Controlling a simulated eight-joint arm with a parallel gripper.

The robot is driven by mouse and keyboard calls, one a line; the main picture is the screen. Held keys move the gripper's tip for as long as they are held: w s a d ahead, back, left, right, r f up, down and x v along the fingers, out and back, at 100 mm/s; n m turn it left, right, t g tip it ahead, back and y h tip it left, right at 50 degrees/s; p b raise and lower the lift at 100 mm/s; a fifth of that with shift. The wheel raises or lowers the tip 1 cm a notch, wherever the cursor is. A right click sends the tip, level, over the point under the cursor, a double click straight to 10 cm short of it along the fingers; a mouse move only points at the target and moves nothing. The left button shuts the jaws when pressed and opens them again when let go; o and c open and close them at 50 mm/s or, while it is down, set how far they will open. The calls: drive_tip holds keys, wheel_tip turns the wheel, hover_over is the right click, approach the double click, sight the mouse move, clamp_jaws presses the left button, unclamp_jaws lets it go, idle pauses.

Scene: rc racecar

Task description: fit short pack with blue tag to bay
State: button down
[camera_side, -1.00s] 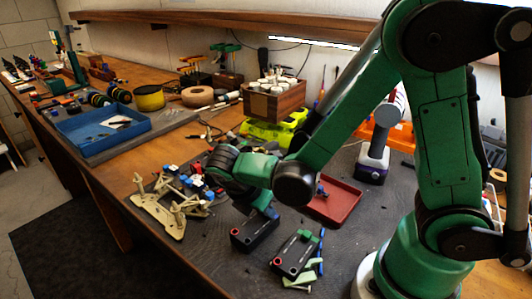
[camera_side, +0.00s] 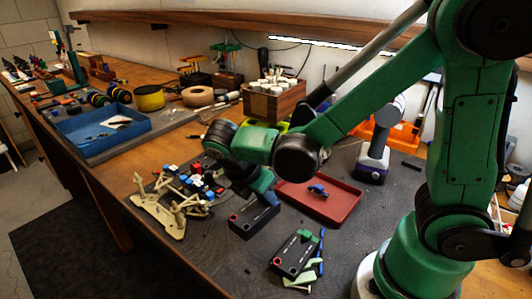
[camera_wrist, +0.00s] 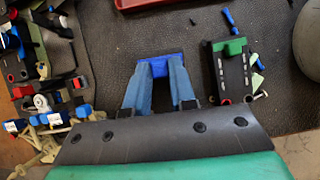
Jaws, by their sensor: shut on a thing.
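My gripper (camera_side: 264,196) is shut on a black pack (camera_side: 253,221) with red terminals at its near end. In the wrist view, my blue fingers (camera_wrist: 161,82) close around a darker blue tag (camera_wrist: 166,62); the pack's body is mostly hidden there. In the side view the pack appears slightly above the mat. The second black pack (camera_side: 289,259), with a green tag, lies to the right; it also shows in the wrist view (camera_wrist: 232,75). The car chassis (camera_side: 192,181) sits on a pale stand (camera_side: 167,214) to the left. Its bay is not clearly visible.
A red tray (camera_side: 328,208) with a small blue item lies behind the packs. Green and blue pieces (camera_side: 305,280) lie beside the green-tagged pack. A purple-based drill (camera_side: 376,160) stands beyond the tray. Some dark mat (camera_side: 225,260) in front is clear.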

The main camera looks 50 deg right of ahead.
drive_tip(key=w+d+r, duration=0.2)
drive_tip(key=w+r, duration=0.1)
drive_tip(key=w, duration=0.3)
drive_tip(key=w+d+r, duration=0.2)
drive_tip(key=w, duration=0.4)
drive_tip(key=w+d+f, duration=0.1)
drive_tip(key=w+d, duration=0.3)
drive_tip(key=d, duration=0.3)
drive_tip(key=shift+w+f+n, duration=0.2)
drive_tip(key=shift+w+n, duration=0.1)
drive_tip(key=shift+d, duration=0.1)
drive_tip(key=shift+f, duration=2.9)
drive_tip(key=shift+f, duration=1.15)
drive_tip(key=c, duration=0.7)
unclamp_jaws()
drive_tip(key=shift+o, duration=0.2)
drive_tip(key=shift+v, duration=2.85)
